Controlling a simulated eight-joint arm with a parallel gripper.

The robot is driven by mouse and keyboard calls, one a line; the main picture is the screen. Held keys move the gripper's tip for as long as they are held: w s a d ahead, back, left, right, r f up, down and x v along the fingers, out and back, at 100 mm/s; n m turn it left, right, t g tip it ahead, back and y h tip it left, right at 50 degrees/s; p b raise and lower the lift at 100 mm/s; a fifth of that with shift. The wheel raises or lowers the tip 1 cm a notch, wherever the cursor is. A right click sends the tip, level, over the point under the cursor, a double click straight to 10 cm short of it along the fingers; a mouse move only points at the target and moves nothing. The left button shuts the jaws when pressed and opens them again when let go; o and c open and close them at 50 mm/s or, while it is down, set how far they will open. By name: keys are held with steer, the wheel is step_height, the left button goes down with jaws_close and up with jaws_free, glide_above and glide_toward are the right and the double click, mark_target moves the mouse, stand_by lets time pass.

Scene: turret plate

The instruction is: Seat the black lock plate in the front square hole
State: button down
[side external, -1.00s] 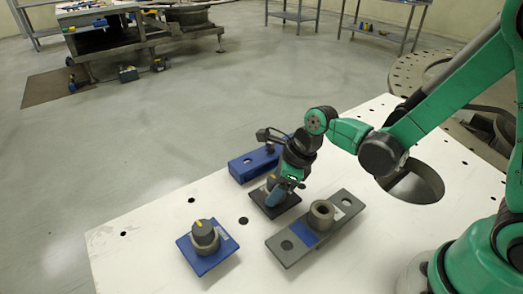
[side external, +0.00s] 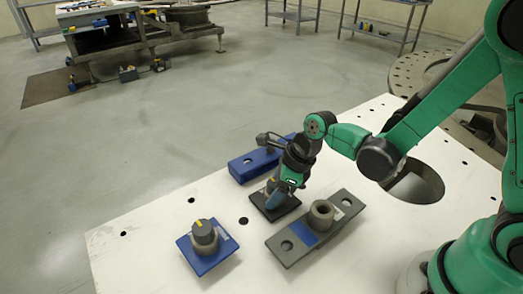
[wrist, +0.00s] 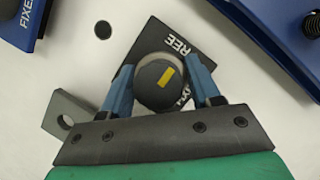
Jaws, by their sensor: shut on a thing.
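The black lock plate (side external: 272,208) is a dark square plate with a round knob on top, near the middle of the white table. In the wrist view, the plate (wrist: 185,48) carries white lettering partly hidden by the knob (wrist: 158,88), which has a yellow mark. My gripper (side external: 275,194) comes down from above, its two blue fingers shut on either side of the knob, as the wrist view shows (wrist: 162,84). I cannot tell whether the plate touches the table. No square hole shows in either view; the area under the plate is hidden.
A blue plate with a knob (side external: 222,257) lies at front left. A grey bar (side external: 341,215) with a ring and blue patch lies close on the right. A blue block (side external: 243,172) sits just behind. The table (side external: 150,232) has small round holes and one large opening at right.

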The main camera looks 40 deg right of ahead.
stand_by(0.4)
jaws_free()
steer(key=shift+r, duration=3.45)
